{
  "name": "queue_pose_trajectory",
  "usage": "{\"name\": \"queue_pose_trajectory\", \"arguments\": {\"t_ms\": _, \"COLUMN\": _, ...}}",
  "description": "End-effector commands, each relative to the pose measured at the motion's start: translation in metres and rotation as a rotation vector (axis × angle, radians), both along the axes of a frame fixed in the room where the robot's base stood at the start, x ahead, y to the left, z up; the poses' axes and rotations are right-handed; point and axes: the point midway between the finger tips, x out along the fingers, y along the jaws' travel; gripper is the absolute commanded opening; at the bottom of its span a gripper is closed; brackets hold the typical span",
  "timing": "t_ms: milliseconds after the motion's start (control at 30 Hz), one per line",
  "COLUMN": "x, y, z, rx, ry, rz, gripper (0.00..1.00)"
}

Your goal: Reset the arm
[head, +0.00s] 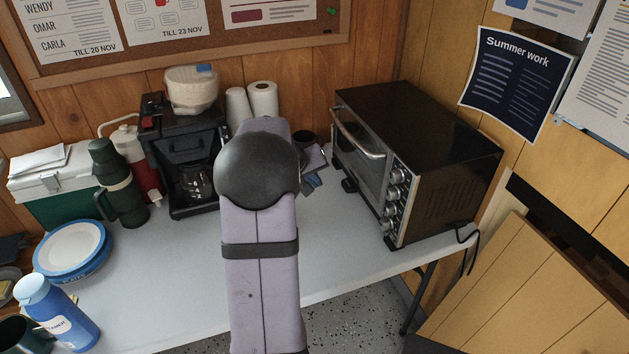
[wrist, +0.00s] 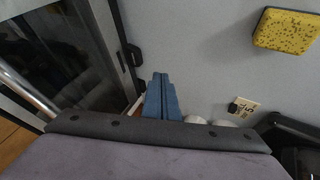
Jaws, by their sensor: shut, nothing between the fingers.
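My gripper (wrist: 160,78) shows in the wrist view as two blue fingers lying side by side, closed together with nothing between them. In the head view my arm rises through the middle of the picture, and its dark rounded joint hides much of what lies beyond. A small part of my gripper (head: 311,183) shows just right of that joint, over the table between the coffee maker and the toaster oven.
The black toaster oven (head: 418,150) stands close on the right, the coffee maker (head: 182,150) on the left. Paper rolls (head: 263,100) stand behind. A yellow sponge (wrist: 286,29) shows in the wrist view. The white table (head: 190,270) is clear at front centre.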

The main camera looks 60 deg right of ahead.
Motion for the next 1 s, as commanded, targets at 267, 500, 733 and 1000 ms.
{"name": "queue_pose_trajectory", "arguments": {"t_ms": 267, "x": 0.004, "y": 0.005, "z": 0.000, "rx": 0.005, "ry": 0.000, "rz": 0.009, "gripper": 0.00}}
{"name": "queue_pose_trajectory", "arguments": {"t_ms": 500, "x": 0.052, "y": 0.065, "z": -0.007, "rx": 0.074, "ry": -0.002, "rz": 0.111, "gripper": 0.00}}
{"name": "queue_pose_trajectory", "arguments": {"t_ms": 733, "x": 0.110, "y": 0.200, "z": -0.022, "rx": 0.222, "ry": 0.018, "rz": 0.319, "gripper": 0.00}}
{"name": "queue_pose_trajectory", "arguments": {"t_ms": 1000, "x": 0.110, "y": 0.376, "z": -0.043, "rx": 0.419, "ry": 0.089, "rz": 0.586, "gripper": 0.00}}
